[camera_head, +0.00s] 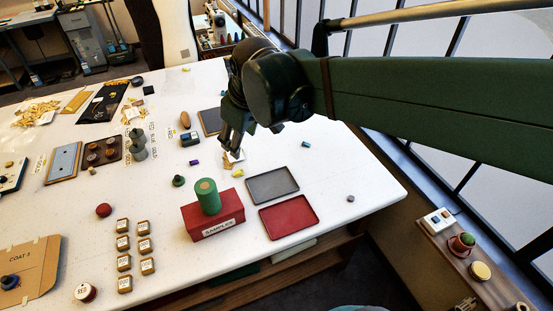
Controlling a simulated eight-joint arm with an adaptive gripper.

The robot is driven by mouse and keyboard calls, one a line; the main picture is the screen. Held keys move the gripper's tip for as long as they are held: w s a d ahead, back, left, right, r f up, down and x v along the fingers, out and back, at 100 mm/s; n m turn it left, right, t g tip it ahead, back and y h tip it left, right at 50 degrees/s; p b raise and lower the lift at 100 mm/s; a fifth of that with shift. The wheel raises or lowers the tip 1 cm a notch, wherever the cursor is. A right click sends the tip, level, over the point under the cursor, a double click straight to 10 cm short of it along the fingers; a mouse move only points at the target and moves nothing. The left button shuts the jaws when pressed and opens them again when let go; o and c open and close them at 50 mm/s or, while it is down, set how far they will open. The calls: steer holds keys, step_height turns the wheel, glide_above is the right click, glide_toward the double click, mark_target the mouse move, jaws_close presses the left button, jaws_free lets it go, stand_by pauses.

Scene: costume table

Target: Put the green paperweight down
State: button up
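A green cylinder (207,199) with a tan top stands upright on the red box labelled SAMPLES (214,224). A small dark green knob-like piece (179,181) sits on the white table just behind the box, to its left. I cannot tell which of them is the green paperweight. My gripper (232,146) points down over the table, behind and to the right of both, apart from them. Its fingers are dark and small here. I see no green thing between them, but whether they are open or shut is unclear.
A grey tray (272,185) and a red tray (289,217) lie right of the box. Several small labelled blocks (122,226) and a red ball (103,210) stand to the left. The white table (365,186) is mostly clear toward its right corner.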

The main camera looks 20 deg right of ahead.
steer(key=s+d+f+m+t, duration=0.1)
steer(key=s+d+m, duration=0.2)
steer(key=s, duration=0.4)
steer(key=s+d+f+m+t, duration=0.1)
steer(key=s+d+m, duration=0.2)
steer(key=s, duration=0.4)
steer(key=shift+d+f+h, duration=0.3)
steer(key=shift+d, duration=0.1)
steer(key=shift+f, duration=0.1)
step_height(320, 180, down, 10)
steer(key=b, duration=0.9)
steer(key=shift+b, duration=0.4)
